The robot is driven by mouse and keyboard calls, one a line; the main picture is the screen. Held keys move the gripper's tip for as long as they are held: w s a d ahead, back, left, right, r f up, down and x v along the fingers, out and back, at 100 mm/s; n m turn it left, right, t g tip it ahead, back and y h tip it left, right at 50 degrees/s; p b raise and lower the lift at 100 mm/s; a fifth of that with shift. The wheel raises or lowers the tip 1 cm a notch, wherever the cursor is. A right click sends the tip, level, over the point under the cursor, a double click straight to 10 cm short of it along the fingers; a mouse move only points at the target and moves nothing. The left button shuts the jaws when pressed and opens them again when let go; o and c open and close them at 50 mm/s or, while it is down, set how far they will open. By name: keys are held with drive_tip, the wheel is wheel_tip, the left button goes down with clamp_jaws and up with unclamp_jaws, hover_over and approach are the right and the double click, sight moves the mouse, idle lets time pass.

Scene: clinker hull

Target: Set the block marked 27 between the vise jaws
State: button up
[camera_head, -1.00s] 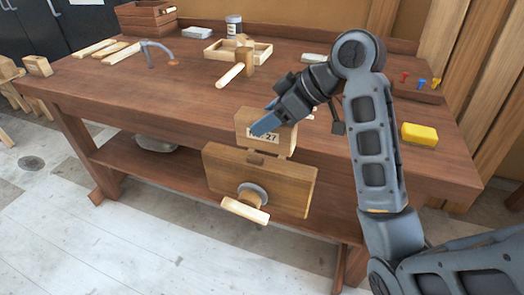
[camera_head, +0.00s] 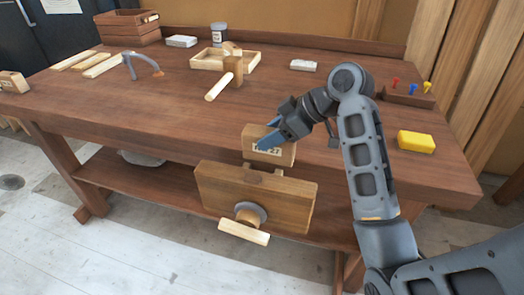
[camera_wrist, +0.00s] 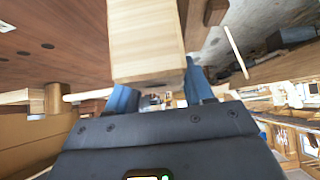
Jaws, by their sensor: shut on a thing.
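The block marked 27 (camera_head: 284,157) is pale wood with a dark-lettered label on its front face. My gripper (camera_head: 270,141) is shut on it, a blue finger crossing the front face and partly covering the label. The vise's wooden front jaw (camera_head: 225,186) stands out from the bench's front edge, with a round hub and pale handle (camera_head: 243,233). The block is upright above the gap behind this jaw; whether its lower end is inside the gap I cannot tell. In the wrist view, the block (camera_wrist: 147,40) extends from between the blue fingers (camera_wrist: 160,92).
On the bench (camera_head: 180,105) lie a mallet (camera_head: 232,72), a shallow tray (camera_head: 208,63), and a yellow block (camera_head: 416,142) to the right of my arm. A rack with coloured pegs (camera_head: 408,97) is at the right.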

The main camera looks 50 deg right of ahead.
sight(262, 153)
drive_tip(key=shift+w+a+f, duration=0.65)
drive_tip(key=shift+w+a, duration=0.1)
drive_tip(key=shift+w, duration=0.1)
drive_tip(key=shift+f+p, duration=0.3)
drive_tip(key=shift+f, duration=1.7)
drive_tip(key=shift+f, duration=0.1)
drive_tip(key=o, duration=1.4)
drive_tip(key=b+v, duration=0.1)
drive_tip(key=v, duration=1.1)
